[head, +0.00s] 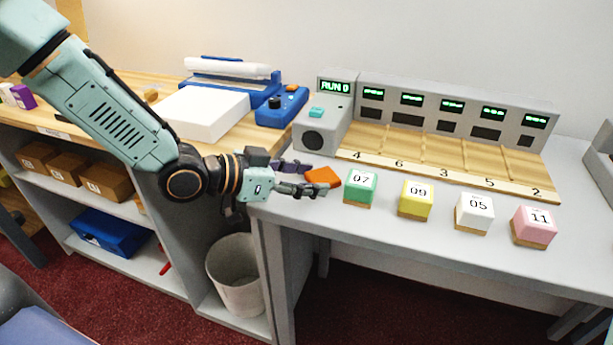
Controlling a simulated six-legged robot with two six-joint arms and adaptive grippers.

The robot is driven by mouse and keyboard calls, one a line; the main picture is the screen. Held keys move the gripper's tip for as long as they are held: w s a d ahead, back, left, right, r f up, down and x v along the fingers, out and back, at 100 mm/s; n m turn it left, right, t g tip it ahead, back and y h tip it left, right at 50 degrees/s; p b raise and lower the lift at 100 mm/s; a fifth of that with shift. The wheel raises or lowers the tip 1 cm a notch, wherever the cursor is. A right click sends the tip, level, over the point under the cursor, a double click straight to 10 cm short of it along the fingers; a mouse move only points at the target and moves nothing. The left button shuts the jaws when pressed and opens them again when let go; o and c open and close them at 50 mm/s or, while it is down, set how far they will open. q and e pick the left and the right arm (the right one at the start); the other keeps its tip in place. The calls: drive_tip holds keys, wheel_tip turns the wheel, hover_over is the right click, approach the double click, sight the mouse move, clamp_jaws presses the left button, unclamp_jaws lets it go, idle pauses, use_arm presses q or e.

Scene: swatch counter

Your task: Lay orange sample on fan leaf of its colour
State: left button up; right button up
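The orange sample (322,177) is a small flat-looking orange piece at the fingertips of my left gripper (312,180), over the left end of the grey counter. One dark finger lies on each side of it, and the gripper looks shut on it. I cannot tell whether the sample touches the counter. I cannot make out a colour fan or an orange leaf in this view. My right gripper is not in view.
Green (360,187), yellow (415,199), white (473,213) and pink (533,226) numbered blocks stand along the grey counter (400,240). Behind them are numbered wooden lanes (430,151) and a grey display unit (455,103). A bin (235,272) stands below left.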

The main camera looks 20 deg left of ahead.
use_arm(q)
drive_tip(key=shift+o, duration=1.4)
drive_tip(key=shift+w+a, duration=0.1)
drive_tip(key=shift+o, duration=0.5)
